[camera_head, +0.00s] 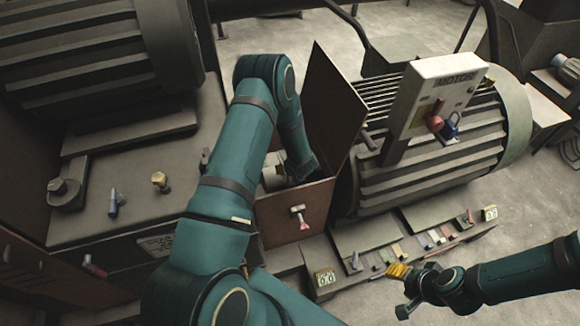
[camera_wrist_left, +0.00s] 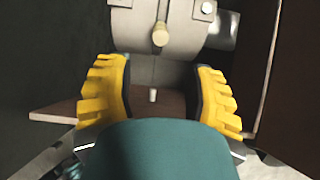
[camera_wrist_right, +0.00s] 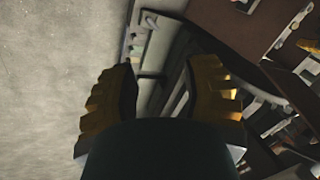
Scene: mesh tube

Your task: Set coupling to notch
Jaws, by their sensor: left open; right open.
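The coupling is a grey cylindrical part (camera_head: 273,178) inside the open brown guard box, mostly hidden behind my left arm in the head view. In the left wrist view the grey coupling (camera_wrist_left: 180,32) fills the top, with a tan rounded knob (camera_wrist_left: 160,36) on its near side. My left gripper (camera_wrist_left: 162,90) is open, its yellow-padded fingers apart below the knob, with nothing between them. A small pale pin (camera_wrist_left: 152,96) shows beyond the fingers. I cannot make out a notch. My right gripper (camera_head: 402,276) is open and empty near the front control strip; its fingers also show in the right wrist view (camera_wrist_right: 162,95).
The brown guard box (camera_head: 290,222) has a raised lid (camera_head: 330,100) and a red-handled latch (camera_head: 299,216). A ribbed motor (camera_head: 430,165) stands right, bearing a panel (camera_head: 436,90) with red and blue parts.

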